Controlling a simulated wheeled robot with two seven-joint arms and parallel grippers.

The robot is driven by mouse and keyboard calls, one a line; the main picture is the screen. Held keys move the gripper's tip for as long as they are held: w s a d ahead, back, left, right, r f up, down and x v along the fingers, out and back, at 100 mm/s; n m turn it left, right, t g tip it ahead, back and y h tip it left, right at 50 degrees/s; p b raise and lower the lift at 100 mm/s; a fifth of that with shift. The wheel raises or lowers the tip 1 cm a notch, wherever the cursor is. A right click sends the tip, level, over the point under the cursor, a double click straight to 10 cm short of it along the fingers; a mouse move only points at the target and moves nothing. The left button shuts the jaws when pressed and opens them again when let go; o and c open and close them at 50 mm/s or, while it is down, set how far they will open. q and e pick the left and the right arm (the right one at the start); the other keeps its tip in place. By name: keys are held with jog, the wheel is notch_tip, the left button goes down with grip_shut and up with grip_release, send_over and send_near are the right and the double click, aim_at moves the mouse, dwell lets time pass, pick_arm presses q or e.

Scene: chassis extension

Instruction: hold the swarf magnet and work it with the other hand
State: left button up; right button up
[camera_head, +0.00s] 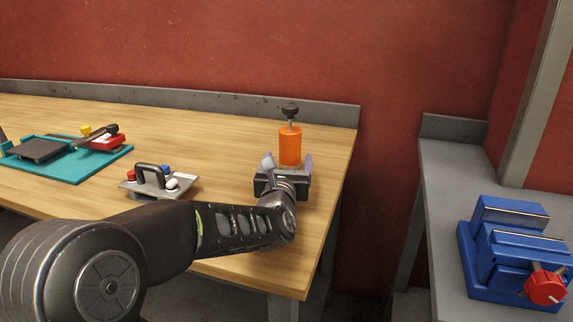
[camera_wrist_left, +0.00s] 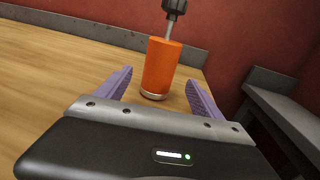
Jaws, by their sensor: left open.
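The swarf magnet (camera_head: 290,146) is an orange cylinder with a thin rod and a dark knob on top. It stands upright near the right end of the wooden bench. In the left wrist view the orange body (camera_wrist_left: 161,68) stands just beyond and between the purple fingertips, with a pale ring at its base. My left gripper (camera_head: 287,162) is open and empty, and its fingers (camera_wrist_left: 160,88) point at the magnet from the near side. The gripper partly hides the magnet's lower end in the head view. My right gripper is not in view.
A teal board (camera_head: 75,172) with tools is farther left. A blue vise (camera_head: 500,262) stands on a separate grey bench (camera_head: 450,185). A gap separates the benches.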

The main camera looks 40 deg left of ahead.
aim_at(289, 154)
pick_arm(q)
jog(key=x, duration=0.6)
jog(key=shift+w+a, duration=0.15)
jog(key=shift+c, duration=0.5)
jog(key=c, duration=1.5)
